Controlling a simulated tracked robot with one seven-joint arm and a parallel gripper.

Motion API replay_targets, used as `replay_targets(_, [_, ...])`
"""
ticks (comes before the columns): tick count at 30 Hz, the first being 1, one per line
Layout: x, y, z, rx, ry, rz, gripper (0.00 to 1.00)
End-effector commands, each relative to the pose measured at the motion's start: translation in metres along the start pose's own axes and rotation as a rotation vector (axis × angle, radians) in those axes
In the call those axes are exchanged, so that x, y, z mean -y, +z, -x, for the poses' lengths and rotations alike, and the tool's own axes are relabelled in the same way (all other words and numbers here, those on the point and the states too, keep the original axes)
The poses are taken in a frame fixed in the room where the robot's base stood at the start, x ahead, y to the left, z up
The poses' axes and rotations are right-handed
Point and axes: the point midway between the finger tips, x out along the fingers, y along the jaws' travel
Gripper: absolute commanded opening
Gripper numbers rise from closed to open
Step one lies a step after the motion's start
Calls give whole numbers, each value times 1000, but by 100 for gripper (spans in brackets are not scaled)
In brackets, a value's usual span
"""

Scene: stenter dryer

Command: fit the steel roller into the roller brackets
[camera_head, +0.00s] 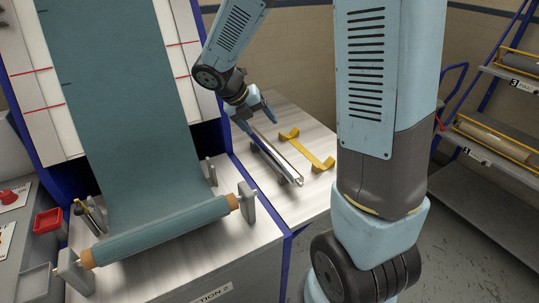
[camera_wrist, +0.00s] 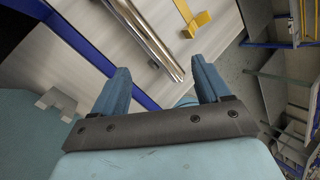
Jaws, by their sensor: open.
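The steel roller (camera_head: 275,158) is a long shiny bar lying on the pale side table. It also shows in the wrist view (camera_wrist: 148,38), running between and beyond my fingertips. My gripper (camera_head: 256,114) is open and empty, near the roller's far end; whether it touches the roller is unclear. Grey upright brackets stand on the machine's front bench: one at right (camera_head: 210,172) and one at left (camera_head: 97,214), behind the teal fabric roll. Further grey brackets at right (camera_head: 247,202) and left (camera_head: 74,271) hold the fabric roll's ends. Which pair the roller fits is unclear.
A yellow cradle (camera_head: 308,149) lies beside the steel roller. The teal fabric (camera_head: 130,110) hangs down to its roll (camera_head: 160,228). A rack with rolls (camera_head: 490,135) stands at right. Floor between table and rack is open.

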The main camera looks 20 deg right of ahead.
Motion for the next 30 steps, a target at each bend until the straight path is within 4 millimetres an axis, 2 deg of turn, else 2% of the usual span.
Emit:
replay_targets(1, [-11, 3, -7, 0, -9, 92, 76])
replay_targets(4, [-26, 7, -16, 3, -25, 255, 76])
replay_targets(10, [-42, 11, -26, 8, -41, 437, 76])
replay_targets(14, [-44, 11, -36, 6, -44, 466, 76])
replay_targets(24, [-42, 12, -92, 6, -44, 466, 76])
replay_targets(30, [-42, 13, -110, 9, -43, 464, 76])
